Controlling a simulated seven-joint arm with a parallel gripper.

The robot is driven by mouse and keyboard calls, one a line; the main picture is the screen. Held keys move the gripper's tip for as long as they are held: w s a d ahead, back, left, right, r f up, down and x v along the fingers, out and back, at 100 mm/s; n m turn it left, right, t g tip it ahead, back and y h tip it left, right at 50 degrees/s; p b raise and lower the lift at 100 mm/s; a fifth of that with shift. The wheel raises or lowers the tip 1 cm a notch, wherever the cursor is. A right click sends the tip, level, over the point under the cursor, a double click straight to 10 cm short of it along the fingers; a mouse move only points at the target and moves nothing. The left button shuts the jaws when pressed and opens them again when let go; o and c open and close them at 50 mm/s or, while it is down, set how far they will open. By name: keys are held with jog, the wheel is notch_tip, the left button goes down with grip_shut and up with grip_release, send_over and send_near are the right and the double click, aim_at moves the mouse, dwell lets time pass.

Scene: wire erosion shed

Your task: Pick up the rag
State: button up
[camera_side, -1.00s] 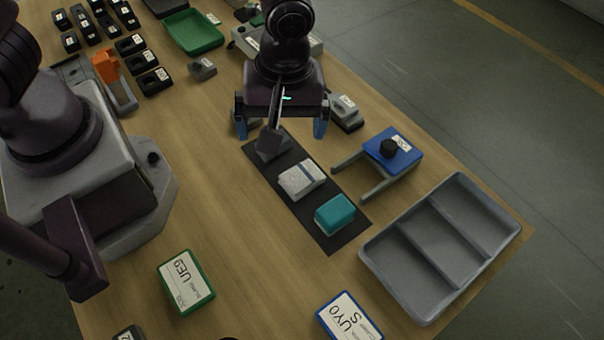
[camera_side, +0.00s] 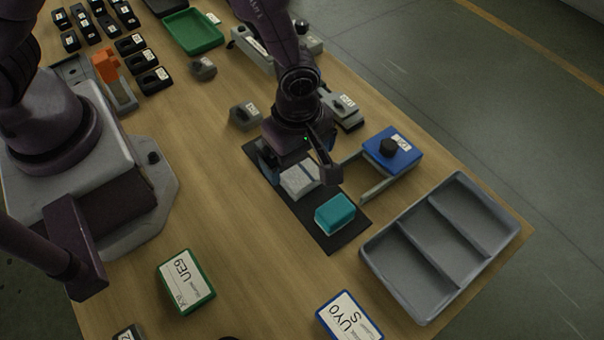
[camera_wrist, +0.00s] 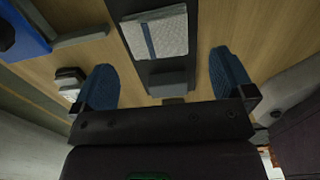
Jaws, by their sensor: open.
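The rag is a folded white-grey cloth with a blue stripe. It lies on a dark mat (camera_side: 318,231), and in the side view the rag (camera_side: 299,181) is partly covered by my gripper. In the wrist view the rag (camera_wrist: 158,36) lies at top centre, ahead of my fingertips and between their lines. My gripper (camera_side: 297,172) is above the mat at the rag's far end, with its blue fingers apart and nothing between them. Both fingers of my gripper (camera_wrist: 164,80) show in the wrist view, apart from the rag.
A teal block (camera_side: 335,213) sits on the mat near the rag. A blue fixture with a black knob (camera_side: 388,148) and grey prongs stands to the right. A grey three-compartment tray (camera_side: 384,264) is at lower right.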

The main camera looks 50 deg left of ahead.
aim_at(300, 171)
jog(key=shift+w+f, duration=0.1)
jog(key=shift+f, duration=2.25)
jog(key=c, duration=0.9)
notch_tip(300, 171, up, 10)
jog(key=shift+r, duration=0.1)
